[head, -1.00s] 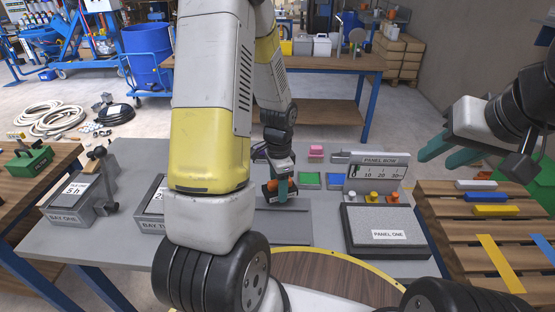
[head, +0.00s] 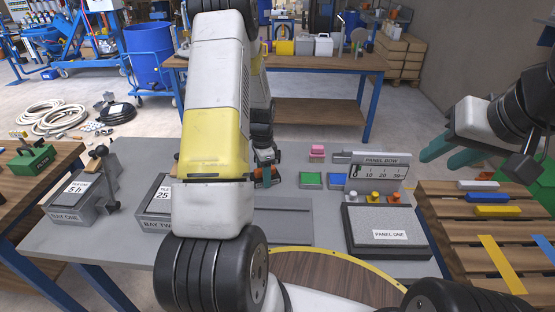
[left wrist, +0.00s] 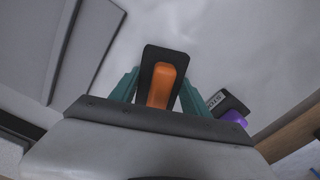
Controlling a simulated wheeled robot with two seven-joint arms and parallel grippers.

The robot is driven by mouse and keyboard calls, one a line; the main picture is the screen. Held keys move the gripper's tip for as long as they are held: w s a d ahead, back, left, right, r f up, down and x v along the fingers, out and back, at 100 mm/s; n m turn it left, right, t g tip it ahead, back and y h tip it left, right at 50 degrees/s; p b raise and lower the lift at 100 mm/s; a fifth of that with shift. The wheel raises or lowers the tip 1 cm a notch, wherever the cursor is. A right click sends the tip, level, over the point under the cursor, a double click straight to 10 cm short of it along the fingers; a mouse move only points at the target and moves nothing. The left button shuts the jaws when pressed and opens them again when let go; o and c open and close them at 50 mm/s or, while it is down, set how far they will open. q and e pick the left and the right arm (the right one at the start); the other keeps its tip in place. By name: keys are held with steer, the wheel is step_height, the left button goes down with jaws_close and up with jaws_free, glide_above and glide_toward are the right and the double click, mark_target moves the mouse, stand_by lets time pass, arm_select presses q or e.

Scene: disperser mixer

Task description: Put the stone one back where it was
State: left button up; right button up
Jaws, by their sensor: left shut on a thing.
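In the left wrist view, my left gripper (left wrist: 159,80) is shut on an orange-handled tool (left wrist: 162,86) with a black plate behind the handle. In the head view, my left gripper (head: 267,178) is over the back middle of the grey table, partly hidden by my own arm. A purple-handled thing (left wrist: 236,119) with a dark body and a partly readable label lies beside the gripper in the left wrist view. I cannot tell from a label which one is the stone one. My right gripper (head: 452,152) is open and empty at the right, above the pallet.
A slatted pallet (head: 455,240) stands at right.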

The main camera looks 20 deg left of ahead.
arm_select(q)
steer(key=o, duration=1.6)
